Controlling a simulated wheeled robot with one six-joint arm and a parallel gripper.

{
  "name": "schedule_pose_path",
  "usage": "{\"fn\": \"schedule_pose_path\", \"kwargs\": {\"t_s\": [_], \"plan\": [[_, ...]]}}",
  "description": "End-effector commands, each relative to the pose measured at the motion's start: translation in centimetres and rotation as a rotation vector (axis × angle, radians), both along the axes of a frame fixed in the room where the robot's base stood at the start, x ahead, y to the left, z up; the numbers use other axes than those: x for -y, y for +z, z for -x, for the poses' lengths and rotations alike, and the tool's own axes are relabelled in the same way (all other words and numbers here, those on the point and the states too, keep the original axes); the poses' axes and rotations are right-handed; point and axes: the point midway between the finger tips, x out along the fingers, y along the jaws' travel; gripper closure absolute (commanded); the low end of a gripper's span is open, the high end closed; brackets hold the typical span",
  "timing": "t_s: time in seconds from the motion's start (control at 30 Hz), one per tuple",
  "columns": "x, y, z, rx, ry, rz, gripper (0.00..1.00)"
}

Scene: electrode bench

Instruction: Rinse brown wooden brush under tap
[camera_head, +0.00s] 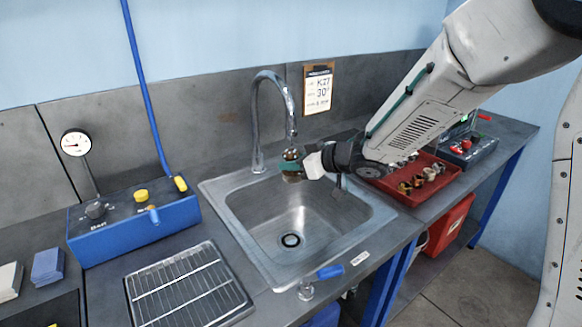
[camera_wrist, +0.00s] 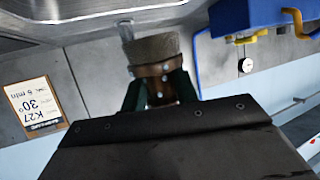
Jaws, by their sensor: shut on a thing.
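The brush is small here and partly covered by the green fingers. In the wrist view, the brush (camera_wrist: 154,52) sits between the green fingers (camera_wrist: 160,92), its pale tan end pointing away from my wrist and its brown part gripped. The curved metal tap (camera_head: 262,88) has its spout end just above the brush. I cannot tell whether they touch or whether water runs. The steel sink (camera_head: 232,219) lies below, its drain in clear view.
A blue-handled valve (camera_head: 330,271) stands at the sink's front edge. A wire rack (camera_head: 188,287) and a blue box with knobs (camera_head: 135,228) are on the left. A red tray (camera_head: 437,193) of small parts is on the right. A notice (camera_head: 318,88) hangs behind.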

Motion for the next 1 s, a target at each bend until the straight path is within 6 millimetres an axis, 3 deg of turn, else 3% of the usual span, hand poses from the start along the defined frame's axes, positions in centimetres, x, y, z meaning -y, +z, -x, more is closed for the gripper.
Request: {"fn": "schedule_pose_path", "kwargs": {"t_s": [0.37, 1.0], "plan": [[0.8, 0.0, 0.1, 0.000, 0.000, 0.000, 0.94], [-0.5, 0.0, -0.1, 0.000, 0.000, -0.001, 0.94]]}}
